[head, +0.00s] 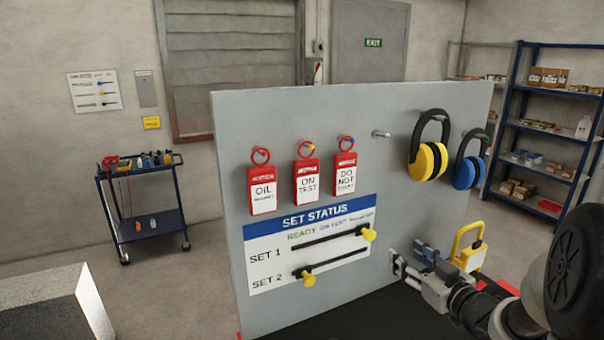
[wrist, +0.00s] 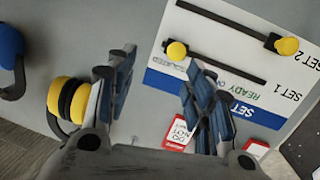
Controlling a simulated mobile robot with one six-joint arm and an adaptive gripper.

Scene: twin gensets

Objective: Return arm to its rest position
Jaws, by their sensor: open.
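My gripper (head: 411,262) is in front of the lower right of the grey board (head: 420,215). Its fingers are spread and empty, also in the wrist view (wrist: 160,92). The wrist view sees the board upside down. The SET STATUS panel (head: 262,235) has two black sliders. The SET 1 yellow knob (head: 369,234) is at the right end of its bar, and the SET 2 yellow knob (head: 308,279) is at the left end of its bar.
Red tags (head: 306,181), yellow earmuffs (head: 427,160) and blue earmuffs (head: 467,172) hang on the board. A tool cart (head: 150,222) and blue shelves (head: 545,130) stand farther back.

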